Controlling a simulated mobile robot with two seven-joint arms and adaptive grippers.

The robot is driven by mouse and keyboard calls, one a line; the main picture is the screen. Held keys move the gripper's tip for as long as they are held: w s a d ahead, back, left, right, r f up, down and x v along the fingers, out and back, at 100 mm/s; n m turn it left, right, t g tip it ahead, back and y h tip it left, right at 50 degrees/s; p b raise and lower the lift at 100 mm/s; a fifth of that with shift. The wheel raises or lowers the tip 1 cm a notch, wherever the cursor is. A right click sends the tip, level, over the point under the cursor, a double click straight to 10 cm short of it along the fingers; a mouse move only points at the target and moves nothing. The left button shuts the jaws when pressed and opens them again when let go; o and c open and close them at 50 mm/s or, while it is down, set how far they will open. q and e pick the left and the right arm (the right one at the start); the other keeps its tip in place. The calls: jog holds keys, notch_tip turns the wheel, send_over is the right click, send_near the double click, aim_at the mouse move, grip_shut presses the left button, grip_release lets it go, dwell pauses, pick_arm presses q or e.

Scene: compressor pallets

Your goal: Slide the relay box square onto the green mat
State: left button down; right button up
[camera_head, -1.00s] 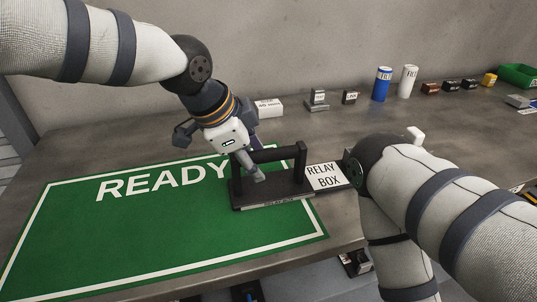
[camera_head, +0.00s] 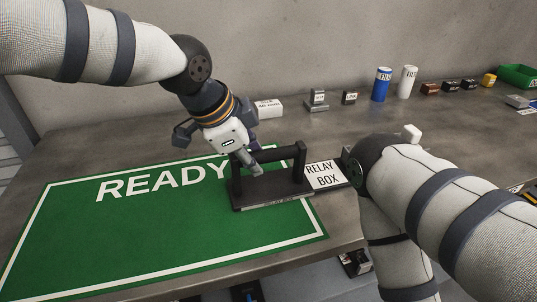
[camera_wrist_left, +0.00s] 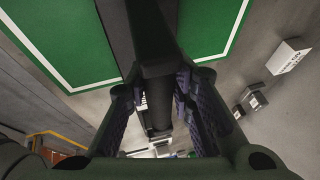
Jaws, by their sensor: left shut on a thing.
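The relay box (camera_head: 272,195) is a dark box with a bar handle on two posts. It lies partly on the right end of the green mat (camera_head: 150,235), marked READY, near the mat's border. My left gripper (camera_head: 252,166) is shut on the box's handle, which also runs between the fingers in the left wrist view (camera_wrist_left: 155,75). A white RELAY BOX label (camera_head: 325,174) lies on the table just right of the box. My right gripper is out of view; only my right arm shows at the right.
A white carton (camera_head: 268,108), small grey and dark parts, a blue can (camera_head: 381,84) and a white can (camera_head: 407,81) stand along the back. A green bin (camera_head: 518,75) is at the far right. The mat's left and middle are bare.

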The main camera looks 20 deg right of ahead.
pick_arm(q)
jog(key=a+p, duration=0.2)
jog(key=a, duration=1.9)
jog(key=a+p, duration=0.1)
jog(key=a, duration=0.4)
jog(key=shift+f, duration=0.3)
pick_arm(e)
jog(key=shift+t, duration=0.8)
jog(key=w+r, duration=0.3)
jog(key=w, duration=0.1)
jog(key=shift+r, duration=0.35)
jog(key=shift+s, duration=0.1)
pick_arm(q)
jog(key=c, duration=1.3)
grip_release()
jog(key=shift+w+a, duration=0.1)
jog(key=shift+r, duration=0.1)
